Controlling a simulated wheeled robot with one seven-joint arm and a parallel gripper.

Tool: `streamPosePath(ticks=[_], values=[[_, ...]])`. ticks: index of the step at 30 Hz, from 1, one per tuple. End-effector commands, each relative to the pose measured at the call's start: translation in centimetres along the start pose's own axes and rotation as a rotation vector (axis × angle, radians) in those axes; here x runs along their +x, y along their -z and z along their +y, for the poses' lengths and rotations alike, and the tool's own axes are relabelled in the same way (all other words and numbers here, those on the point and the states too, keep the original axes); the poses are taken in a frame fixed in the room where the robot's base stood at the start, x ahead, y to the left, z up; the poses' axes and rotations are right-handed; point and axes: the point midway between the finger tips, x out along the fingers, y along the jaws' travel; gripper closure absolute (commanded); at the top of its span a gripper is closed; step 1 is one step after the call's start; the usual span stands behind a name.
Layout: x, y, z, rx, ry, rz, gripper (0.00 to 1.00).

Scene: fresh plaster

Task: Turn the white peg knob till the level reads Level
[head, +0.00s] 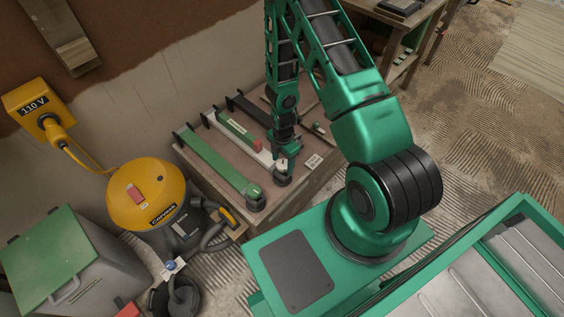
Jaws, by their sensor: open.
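A low wooden bench (213,188) carries three slanting bars: a green bar (212,160), a white bar (222,130) and a dark bar (246,108). A dark round knob with a pale top (283,178) sits at the near end of the white bar; it appears to be the white peg knob. A green strip with a red end (238,130) lies on the white bar and may be the level; its reading is too small to make out. My gripper (286,158) is open, pointing down just above or around this knob. Contact cannot be told.
Another knob (255,200) ends the green bar. A small label (313,161) lies right of my gripper. A yellow vacuum (150,195), grey bin (85,270) and yellow 110 V box (32,105) stand left. Rough floor (470,130) is open at right.

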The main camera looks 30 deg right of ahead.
Motion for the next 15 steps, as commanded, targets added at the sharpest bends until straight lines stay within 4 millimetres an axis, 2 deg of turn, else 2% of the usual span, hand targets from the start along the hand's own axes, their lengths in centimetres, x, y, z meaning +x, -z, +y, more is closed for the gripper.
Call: streamPosePath(ticks=[4,9,15], values=[[-0.01,0.00,-0.01,0.000,0.000,0.000,0.39],[-0.02,0.00,-0.01,0.000,0.000,0.000,0.80],[-0.04,0.00,0.03,0.004,0.000,0.000,0.80]])
